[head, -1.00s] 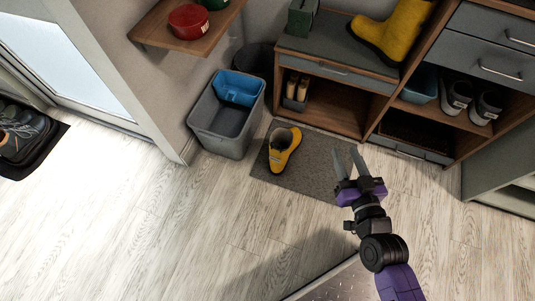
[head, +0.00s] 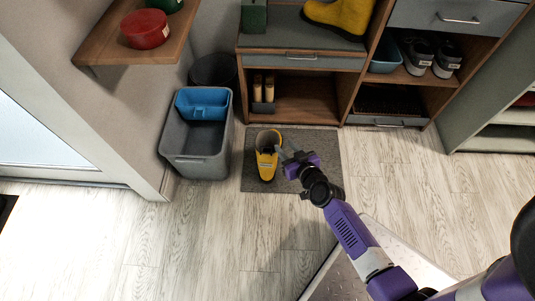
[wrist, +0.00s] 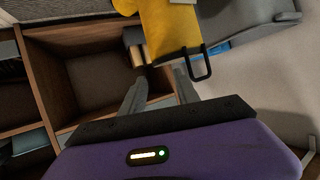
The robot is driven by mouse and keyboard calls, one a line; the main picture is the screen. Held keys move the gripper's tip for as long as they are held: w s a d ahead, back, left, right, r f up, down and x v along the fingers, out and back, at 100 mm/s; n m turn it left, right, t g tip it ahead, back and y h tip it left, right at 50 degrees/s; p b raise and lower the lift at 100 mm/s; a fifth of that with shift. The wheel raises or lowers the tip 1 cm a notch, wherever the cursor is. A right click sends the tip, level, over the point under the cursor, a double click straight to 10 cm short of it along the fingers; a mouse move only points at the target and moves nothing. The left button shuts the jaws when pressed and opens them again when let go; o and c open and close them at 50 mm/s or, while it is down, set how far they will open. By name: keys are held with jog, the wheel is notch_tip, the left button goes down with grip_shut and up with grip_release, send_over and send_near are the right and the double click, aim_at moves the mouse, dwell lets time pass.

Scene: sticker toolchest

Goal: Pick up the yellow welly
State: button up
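A second yellow welly (head: 342,14) is on the bench top, partly cut off by the picture edge.
A grey bin (head: 197,160) with a blue tub (head: 203,103) stands left of the mat (head: 320,168). The open wooden cabinet (head: 308,100) is behind it. A red pot (head: 145,29) sits on a wall shelf.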

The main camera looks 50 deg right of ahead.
aim_at(277, 136)
jog(key=b+x, duration=0.1)
jog(key=x, duration=0.1)
jog(key=b+x, duration=0.1)
jog(key=x, duration=0.2)
jog(key=b+x, duration=0.1)
jog(key=x, duration=0.2)
jog(key=shift+s+d+f, duration=0.25)
jog(key=shift+d+f, duration=0.05)
jog(key=shift+f, duration=0.1)
jog(key=shift+w+d+f, duration=0.15)
jog(key=shift+w+f, duration=0.05)
jog(key=shift+w, duration=0.3)
grip_shut()
jog(key=shift+s+f, duration=0.1)
jog(key=shift+f, duration=0.05)
dwell(0.3)
